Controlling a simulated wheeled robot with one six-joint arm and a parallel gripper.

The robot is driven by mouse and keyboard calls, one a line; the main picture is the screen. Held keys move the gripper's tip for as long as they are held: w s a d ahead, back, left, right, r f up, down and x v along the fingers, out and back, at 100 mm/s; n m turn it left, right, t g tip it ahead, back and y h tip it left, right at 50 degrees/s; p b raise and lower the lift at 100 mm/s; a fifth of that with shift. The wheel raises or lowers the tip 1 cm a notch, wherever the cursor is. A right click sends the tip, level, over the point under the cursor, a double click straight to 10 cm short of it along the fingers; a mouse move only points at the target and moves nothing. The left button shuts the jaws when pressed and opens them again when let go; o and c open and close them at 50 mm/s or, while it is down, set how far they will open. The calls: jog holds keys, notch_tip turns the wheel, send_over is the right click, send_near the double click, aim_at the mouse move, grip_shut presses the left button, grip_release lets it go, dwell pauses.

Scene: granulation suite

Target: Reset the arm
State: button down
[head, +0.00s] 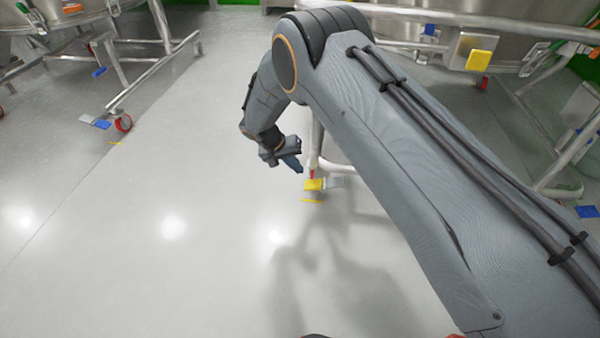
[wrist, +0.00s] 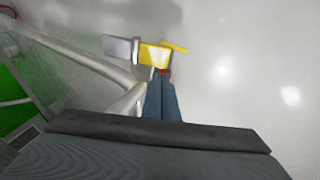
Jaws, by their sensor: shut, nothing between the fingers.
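My arm reaches out from the lower right across the head view, bends at its elbow near the top and hangs down at the wrist. My gripper (head: 295,163) is at the end of it, above the floor and near a metal frame leg. In the wrist view the dark blue-grey fingers of my gripper (wrist: 161,90) are together with nothing between them. A yellow caster pedal (head: 314,184) shows just beyond the fingertips in the head view. The yellow pedal also shows in the wrist view (wrist: 154,55). I cannot tell whether the fingertips touch it.
Metal tube frames on casters stand at the upper left (head: 150,75) and at the right (head: 545,150). The pale floor (head: 150,230) at lower left is clear.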

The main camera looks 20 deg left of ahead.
jog(key=s+r+g+p, duration=0.1)
jog(key=s+r, duration=0.2)
jog(key=r, duration=0.6)
jog(key=s+r+p, duration=0.1)
jog(key=s+r, duration=0.3)
jog(key=r, duration=0.6)
jog(key=s+d+r+n+g+y, duration=0.2)
jog(key=s+d+r, duration=0.65)
jog(key=r, duration=0.35)
jog(key=s+d+r+n+y, duration=0.1)
jog(key=s+d+r, duration=0.1)
jog(key=s+d, duration=0.45)
jog(key=s+d+r+g+y, duration=0.1)
jog(key=s+d+r+y, duration=0.15)
jog(key=s, duration=0.65)
jog(key=s+d+r+n, duration=0.1)
jog(key=s+d+r, duration=0.2)
jog(key=s+d, duration=0.35)
jog(key=d+r+m+p, duration=0.2)
jog(key=d+r+p, duration=0.4)
jog(key=r+p, duration=0.3)
jog(key=s+d+r+m+h+p, duration=0.1)
jog(key=d+r+p, duration=0.5)
jog(key=p, duration=1)
jog(key=d+r+m+p, duration=0.4)
jog(key=d+r+p, duration=0.2)
jog(key=r+p, duration=0.6)
jog(key=shift+s+d+r+h, duration=0.25)
jog(key=shift+r+h, duration=0.1)
jog(key=shift+r, duration=0.05)
